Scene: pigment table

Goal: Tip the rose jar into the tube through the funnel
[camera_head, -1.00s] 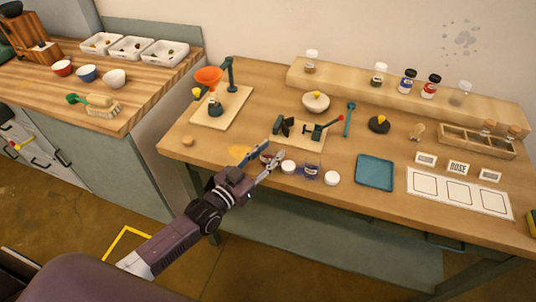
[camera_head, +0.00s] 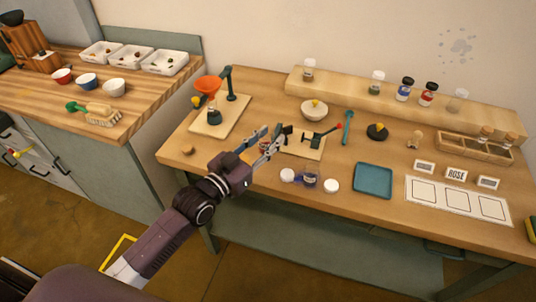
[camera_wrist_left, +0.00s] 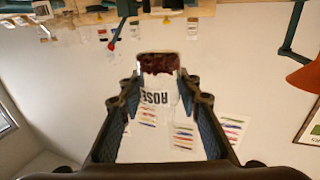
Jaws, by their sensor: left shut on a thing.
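My left gripper (camera_head: 268,141) is shut on the rose jar (camera_wrist_left: 159,83). In the left wrist view, the jar is between the finger pads, with dark red pigment at one end and its ROSE label upside down in the picture. In the head view the fingers hide most of the jar. The orange funnel (camera_head: 208,84) is on a stand at the back left, left of and apart from my gripper. It also shows at the right edge of the left wrist view (camera_wrist_left: 306,79). The tube (camera_head: 212,104) is below the funnel, its details too small to tell. My right gripper is out of view.
The funnel's green stand (camera_head: 231,84) rises from a wooden board (camera_head: 228,117). A blue-pigment jar (camera_head: 310,180) and white lids (camera_head: 331,186) are in front. A teal tray (camera_head: 373,181) is to the right.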

